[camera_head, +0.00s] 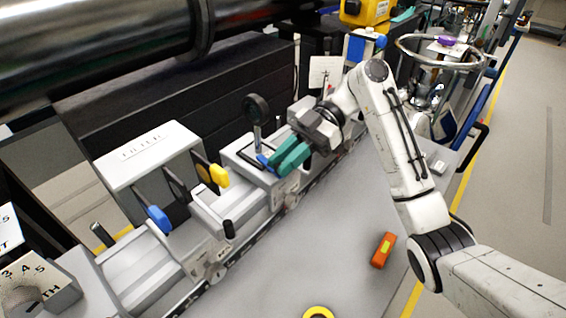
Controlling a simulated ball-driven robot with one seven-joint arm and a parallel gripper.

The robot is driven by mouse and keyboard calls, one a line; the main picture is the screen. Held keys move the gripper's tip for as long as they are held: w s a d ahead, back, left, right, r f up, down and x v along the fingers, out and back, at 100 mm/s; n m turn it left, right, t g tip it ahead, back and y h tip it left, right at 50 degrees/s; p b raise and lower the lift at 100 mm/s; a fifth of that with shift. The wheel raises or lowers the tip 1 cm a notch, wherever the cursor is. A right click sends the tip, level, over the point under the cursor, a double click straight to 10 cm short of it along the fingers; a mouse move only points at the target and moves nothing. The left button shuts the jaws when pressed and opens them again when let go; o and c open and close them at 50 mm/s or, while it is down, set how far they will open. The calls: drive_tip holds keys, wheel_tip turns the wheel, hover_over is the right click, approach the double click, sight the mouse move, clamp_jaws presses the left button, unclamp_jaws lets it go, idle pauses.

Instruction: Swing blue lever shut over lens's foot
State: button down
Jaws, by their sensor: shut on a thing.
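The lens (257,109) is a dark round disc upright on a thin post, on a grey carrier on the rail. The blue lever (264,161) shows as a small blue piece at the foot of that post. My gripper (278,163) has green fingers and reaches in from the right. Its fingertips are at the blue lever and shut on it. The fingers hide part of the lever and the carrier top, so I cannot tell the lever's exact angle or how it sits against the lens's foot.
Left along the rail (243,246) stand a yellow paddle (219,175), a blue paddle (158,219) and a white box marked FILTER (150,152). An orange block (382,250) and a yellow ring (318,312) lie on the otherwise clear table front. A black pipe (90,45) crosses the upper left.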

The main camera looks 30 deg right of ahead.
drive_tip(key=shift+w+d+n+g+h+b, duration=0.15)
drive_tip(key=shift+d+n+g+h+b, duration=0.15)
drive_tip(key=shift+n+g+b, duration=0.5)
drive_tip(key=shift+n+g, duration=0.3)
drive_tip(key=c, duration=1)
unclamp_jaws()
drive_tip(key=shift+c, duration=0.2)
drive_tip(key=shift+r, duration=0.1)
drive_tip(key=s+r, duration=1.2)
drive_tip(key=s, duration=0.2)
drive_tip(key=shift+a+r, duration=0.35)
drive_tip(key=shift+a, duration=0.1)
